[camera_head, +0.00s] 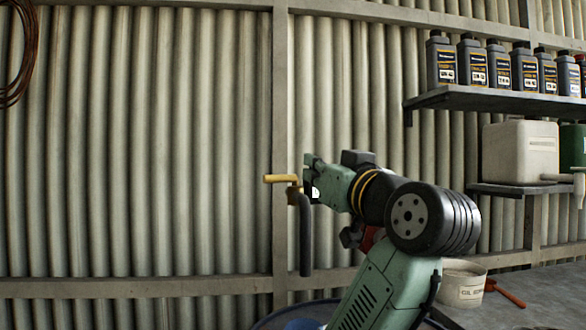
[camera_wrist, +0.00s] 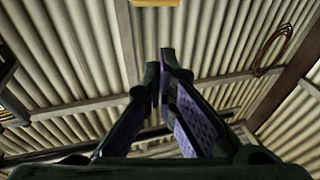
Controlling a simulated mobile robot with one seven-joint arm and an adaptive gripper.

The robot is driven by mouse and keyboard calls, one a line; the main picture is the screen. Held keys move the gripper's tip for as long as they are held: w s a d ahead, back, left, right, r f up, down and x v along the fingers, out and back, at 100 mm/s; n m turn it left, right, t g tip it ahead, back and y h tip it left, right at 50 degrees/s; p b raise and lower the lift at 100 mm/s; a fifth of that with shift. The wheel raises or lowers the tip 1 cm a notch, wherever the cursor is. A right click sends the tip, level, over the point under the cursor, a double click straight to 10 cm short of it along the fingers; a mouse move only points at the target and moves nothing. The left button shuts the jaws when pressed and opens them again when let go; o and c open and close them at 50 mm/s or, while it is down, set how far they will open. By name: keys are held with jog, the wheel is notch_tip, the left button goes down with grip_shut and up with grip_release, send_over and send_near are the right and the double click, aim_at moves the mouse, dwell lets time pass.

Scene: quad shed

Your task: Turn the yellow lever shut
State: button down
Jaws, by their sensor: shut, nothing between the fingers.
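The yellow lever (camera_head: 279,179) juts out level to the left from a brass-coloured valve (camera_head: 294,192), in front of the wall post. A dark spout or hose (camera_head: 305,236) hangs down below the valve. In the wrist view a piece of the yellow lever (camera_wrist: 155,3) shows at the top edge, beyond the fingertips. My gripper (camera_head: 309,174) is just right of the lever and valve in the head view, partly covering what lies behind it. In the wrist view my gripper (camera_wrist: 162,68) has its fingers together with nothing between them. I cannot tell whether it touches the lever.
A shelf (camera_head: 490,100) with several dark oil bottles (camera_head: 470,62) is at upper right. Below it a white canister (camera_head: 520,152) stands on a lower shelf. A white bucket (camera_head: 462,285) and an orange-handled tool (camera_head: 507,293) are on the bench.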

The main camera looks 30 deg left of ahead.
aim_at(280, 180)
jog(key=f+p+x, duration=0.2)
jog(key=p+x, duration=0.3)
jog(key=x, duration=0.7)
jog(key=shift+w+a+f+p, duration=0.25)
jog(key=shift+a+f+p, duration=0.15)
jog(key=shift+a, duration=0.15)
